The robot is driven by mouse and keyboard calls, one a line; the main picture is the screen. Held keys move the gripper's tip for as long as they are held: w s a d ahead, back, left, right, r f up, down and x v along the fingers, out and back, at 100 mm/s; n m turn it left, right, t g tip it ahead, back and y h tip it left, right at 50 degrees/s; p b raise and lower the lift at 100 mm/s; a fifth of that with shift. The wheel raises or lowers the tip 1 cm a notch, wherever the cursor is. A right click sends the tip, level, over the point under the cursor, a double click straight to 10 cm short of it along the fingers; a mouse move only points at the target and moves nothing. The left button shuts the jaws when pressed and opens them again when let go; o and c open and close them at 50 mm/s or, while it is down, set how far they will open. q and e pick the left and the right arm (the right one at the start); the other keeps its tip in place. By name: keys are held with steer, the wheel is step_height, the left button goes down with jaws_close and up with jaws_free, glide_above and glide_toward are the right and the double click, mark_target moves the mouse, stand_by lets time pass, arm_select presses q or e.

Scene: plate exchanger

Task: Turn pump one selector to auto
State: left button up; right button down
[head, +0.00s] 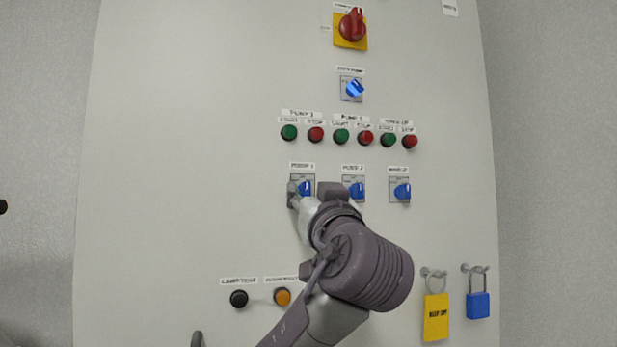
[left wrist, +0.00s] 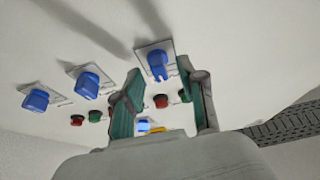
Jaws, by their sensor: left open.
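The pump 1 selector (head: 305,188) is a blue knob on a grey plate under the "PUMP 1" label, left in a row of three. My left gripper (head: 311,191) reaches up from below, and its fingers partly cover the plate. In the left wrist view, the pump 1 selector (left wrist: 158,65) shows between and just beyond the fingertips of my open left gripper (left wrist: 168,78). Contact with the knob cannot be made out. The position marks are too small to read. My right gripper is not in view.
The pump 2 selector (head: 356,190) and a third blue selector (head: 402,192) are close on the right. Red and green buttons (head: 341,136) run above. A red rotary switch (head: 352,26) is at the top.

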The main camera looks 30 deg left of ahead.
arm_select(q)
steer(key=shift+w+a+r, duration=0.15)
steer(key=shift+w+a, duration=0.15)
steer(key=shift+c, duration=0.2)
jaws_close()
